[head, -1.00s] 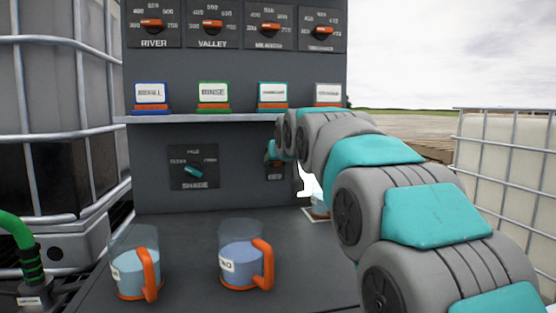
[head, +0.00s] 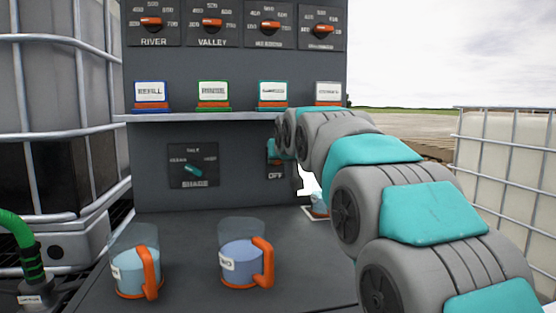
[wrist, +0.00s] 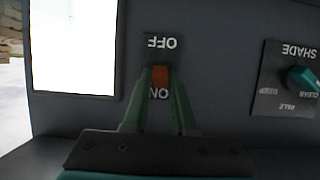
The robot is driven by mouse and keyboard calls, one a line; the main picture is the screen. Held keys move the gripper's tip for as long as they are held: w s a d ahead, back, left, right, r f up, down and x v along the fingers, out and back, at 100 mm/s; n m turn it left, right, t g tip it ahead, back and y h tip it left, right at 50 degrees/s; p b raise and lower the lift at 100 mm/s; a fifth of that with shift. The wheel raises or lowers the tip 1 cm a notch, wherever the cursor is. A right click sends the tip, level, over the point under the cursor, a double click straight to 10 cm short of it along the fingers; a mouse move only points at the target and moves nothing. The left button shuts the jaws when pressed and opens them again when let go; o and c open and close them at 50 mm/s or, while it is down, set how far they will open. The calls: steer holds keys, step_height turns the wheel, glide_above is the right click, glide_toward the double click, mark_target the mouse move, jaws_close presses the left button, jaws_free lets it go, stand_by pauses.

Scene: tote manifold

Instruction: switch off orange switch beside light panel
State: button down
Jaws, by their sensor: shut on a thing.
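The orange switch (wrist: 160,78) sits on a dark plate (wrist: 163,45) on the grey panel wall. The wrist view is upside down: OFF reads at the picture's top and ON at its bottom. The switch shows nearer the ON lettering. My gripper (wrist: 160,71) is shut on the switch, one green finger on each side. The bright white light panel (wrist: 75,45) is left of the plate in the wrist view. In the head view my arm hides most of the light panel (head: 308,183), and my gripper (head: 274,151) covers the switch above the OFF label.
A SHADE dial (head: 193,170) is on the wall left of the switch. A shelf (head: 200,119) with several coloured cards runs above. Two jugs with orange handles, one left (head: 134,268) and one right (head: 241,264), stand on the counter. A caged tank (head: 507,170) stands at right.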

steer(key=shift+f+b, duration=0.3)
steer(key=shift+b, duration=0.3)
steer(key=t+b, duration=0.2)
steer(key=b, duration=0.1)
steer(key=shift+s+f, duration=0.2)
steer(key=shift+f, duration=0.2)
steer(key=t+b, duration=0.1)
steer(key=y+b, duration=0.1)
steer(key=b, duration=0.1)
steer(key=shift+d+f+t, duration=0.1)
steer(key=shift+f+t, duration=0.15)
steer(key=shift+t, duration=0.15)
steer(key=shift+t+b, duration=0.7)
steer(key=shift+b, duration=0.4)
steer(key=shift+y, duration=0.3)
steer(key=c, duration=0.7)
jaws_free()
steer(key=shift+r, duration=0.1)
